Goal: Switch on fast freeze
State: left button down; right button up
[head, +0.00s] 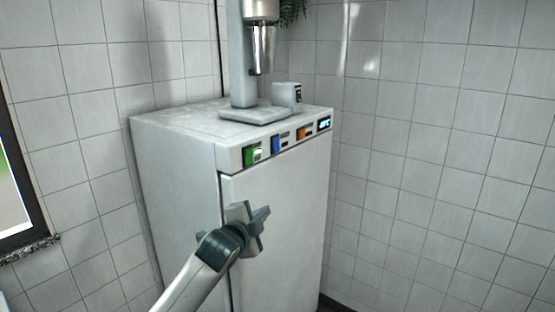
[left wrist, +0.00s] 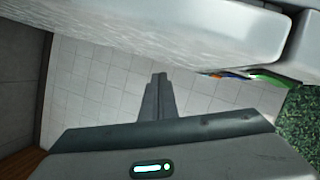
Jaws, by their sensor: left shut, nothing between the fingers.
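A white freezer (head: 282,230) stands against the tiled wall. Its top front strip carries a green switch (head: 249,157), a blue switch (head: 277,145), an orange switch (head: 302,132) and a small lit display (head: 324,124). The switch labels are too small to read. A bright patch shows beside the green switch. My left gripper (head: 266,214) is shut and empty in front of the freezer door, below the switches and apart from them. In the left wrist view its closed fingers (left wrist: 159,78) point past the freezer (left wrist: 170,32), with the green switch (left wrist: 268,79) at the right. My right gripper is not in view.
On the freezer top stand a mixer (head: 242,60) with a metal cup and a small grey box (head: 288,95). A window (head: 14,190) is at the left. A plant (head: 292,10) hangs above. The space right of the freezer is clear.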

aim_at(276, 145)
pick_arm(q)
jog(key=s+d+r+m+t+h, duration=0.1)
jog(key=d+r+m, duration=0.2)
jog(key=r, duration=1.1)
jog(key=shift+s+d+r+m+t+h, duration=0.15)
jog(key=shift+r+m+t+h, duration=0.15)
jog(key=shift+m, duration=0.2)
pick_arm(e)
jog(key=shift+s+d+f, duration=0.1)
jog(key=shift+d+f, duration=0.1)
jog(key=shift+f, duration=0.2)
pick_arm(q)
jog(key=w+p, duration=0.1)
jog(key=w, duration=0.3)
jog(key=w+p, duration=0.2)
jog(key=w, duration=0.1)
jog(key=w+f+p, duration=0.1)
jog(key=w+p, duration=0.1)
jog(key=w, duration=0.2)
jog(key=shift+w+d, duration=0.25)
jog(key=shift+w, duration=0.1)
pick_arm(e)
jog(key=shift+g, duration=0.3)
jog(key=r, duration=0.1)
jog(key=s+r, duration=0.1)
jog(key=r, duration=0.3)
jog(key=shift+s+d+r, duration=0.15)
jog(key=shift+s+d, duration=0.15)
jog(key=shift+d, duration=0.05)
